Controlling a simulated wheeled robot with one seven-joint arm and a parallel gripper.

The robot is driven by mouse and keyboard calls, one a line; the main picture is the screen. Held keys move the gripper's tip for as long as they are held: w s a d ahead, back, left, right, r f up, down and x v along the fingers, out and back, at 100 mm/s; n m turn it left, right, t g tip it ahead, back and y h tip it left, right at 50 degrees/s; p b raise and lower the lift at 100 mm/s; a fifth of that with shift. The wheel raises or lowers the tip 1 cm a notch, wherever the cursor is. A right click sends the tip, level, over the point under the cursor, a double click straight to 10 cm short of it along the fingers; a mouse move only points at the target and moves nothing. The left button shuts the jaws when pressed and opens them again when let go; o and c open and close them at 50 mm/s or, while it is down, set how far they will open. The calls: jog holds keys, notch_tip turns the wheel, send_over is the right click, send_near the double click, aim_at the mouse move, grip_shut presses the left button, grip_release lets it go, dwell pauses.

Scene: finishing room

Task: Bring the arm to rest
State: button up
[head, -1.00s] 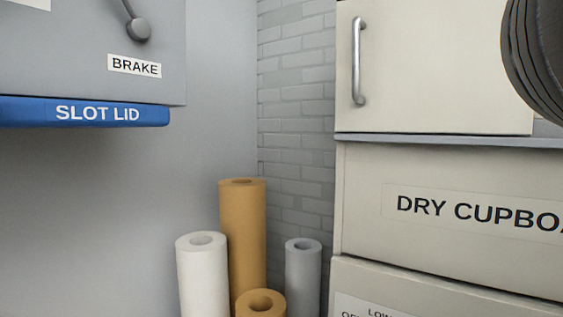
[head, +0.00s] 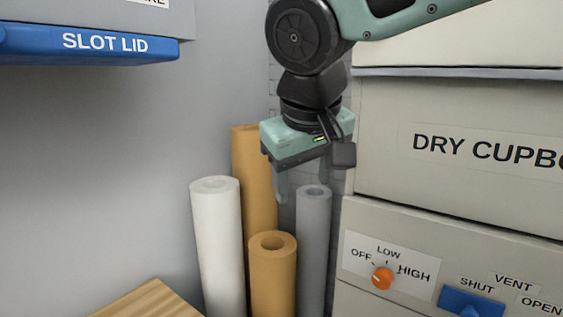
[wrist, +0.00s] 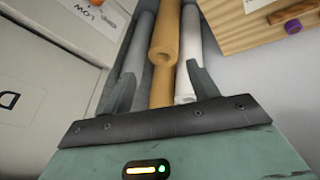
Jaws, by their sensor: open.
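My gripper (head: 303,182) hangs from my arm in the middle of the head view, fingers pointing down. In that view it is in front of the upright rolls. Its two fingers are apart with nothing between them. In the wrist view my gripper (wrist: 155,85) also shows open and empty, with the rolls beyond its fingers. The gripper body hides part of the tall tan roll (head: 248,150) and the wall behind.
A white roll (head: 217,240), a short tan roll (head: 273,280) and a grey roll (head: 314,250) stand close together. The dry cupboard (head: 390,170) is at right, with an orange knob (head: 382,278) and blue switch (head: 470,303) below. The blue slot lid (head: 90,44) juts out upper left. A wooden surface (head: 150,300) is lower left.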

jog(key=s+d+f+g, duration=0.1)
jog(key=s+d+f, duration=0.2)
jog(key=s+f, duration=0.3)
jog(key=s+d+f+n+g, duration=0.1)
jog(key=s+d+f+g, duration=0.1)
jog(key=s+d+f, duration=0.2)
jog(key=s+d+f+n+g+b, duration=0.1)
jog(key=s+d+f+g, duration=0.1)
jog(key=s+f, duration=0.7)
jog(key=shift+s+d+f+y, duration=0.3)
jog(key=shift+s+d+f, duration=0.05)
jog(key=shift+d+f, duration=0.6)
